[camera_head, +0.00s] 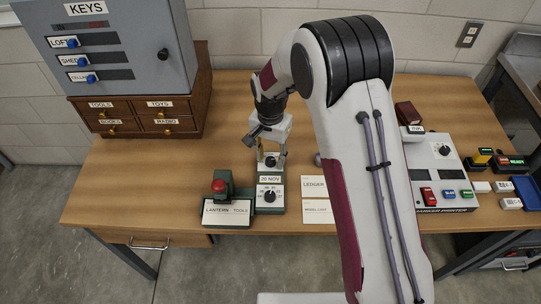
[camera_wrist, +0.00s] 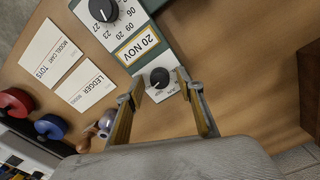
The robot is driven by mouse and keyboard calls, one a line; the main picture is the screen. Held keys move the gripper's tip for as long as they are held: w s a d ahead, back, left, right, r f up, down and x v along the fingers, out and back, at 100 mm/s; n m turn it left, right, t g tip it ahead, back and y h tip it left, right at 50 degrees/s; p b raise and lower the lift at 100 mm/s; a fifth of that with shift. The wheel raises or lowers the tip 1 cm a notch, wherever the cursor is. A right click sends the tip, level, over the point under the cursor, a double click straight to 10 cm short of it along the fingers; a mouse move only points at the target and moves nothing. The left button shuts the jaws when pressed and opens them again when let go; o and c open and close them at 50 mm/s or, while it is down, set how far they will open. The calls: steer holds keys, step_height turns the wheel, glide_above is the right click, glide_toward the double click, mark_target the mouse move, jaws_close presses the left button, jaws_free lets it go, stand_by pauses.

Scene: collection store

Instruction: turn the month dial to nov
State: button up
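The month dial (camera_wrist: 160,77) is a black round knob on a white plate at the far end of the green date device. It also shows in the head view (camera_head: 271,161). The date window (camera_wrist: 138,45) between the two dials reads 20 NOV. The day dial (camera_wrist: 103,10), a black knob with numbers around it, is at the near end (camera_head: 269,196). My gripper (camera_wrist: 157,88) is open, its two yellowish fingers apart on either side of the month dial. I cannot tell whether either finger touches the knob. The dial's small lettering is too small to read.
A red-button device with a LANTERN TOOLS card (camera_head: 226,212) stands left of the date device. LEDGER and model-cart cards (camera_head: 315,188) lie to its right. A printer box (camera_head: 440,180) with coloured buttons stands farther right. Drawers (camera_head: 140,116) and a KEYS cabinet (camera_head: 120,50) stand back left.

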mark_target(271, 160)
steer(key=shift+r, duration=0.1)
step_height(271, 160, up, 12)
stand_by(0.8)
steer(key=shift+n, duration=0.3)
stand_by(0.4)
steer(key=s+d+r+n+t, duration=0.1)
steer(key=s+d+r+t, duration=0.1)
steer(key=s+d+r, duration=0.3)
steer(key=s+d+r+n+t, duration=0.1)
steer(key=s+d+r, duration=0.5)
steer(key=s, duration=0.8)
steer(key=s+d+r+n+t, duration=0.2)
steer(key=s+d+r, duration=0.3)
steer(key=s, duration=0.5)
steer(key=shift+d+r+t, duration=0.3)
steer(key=shift+d, duration=0.65)
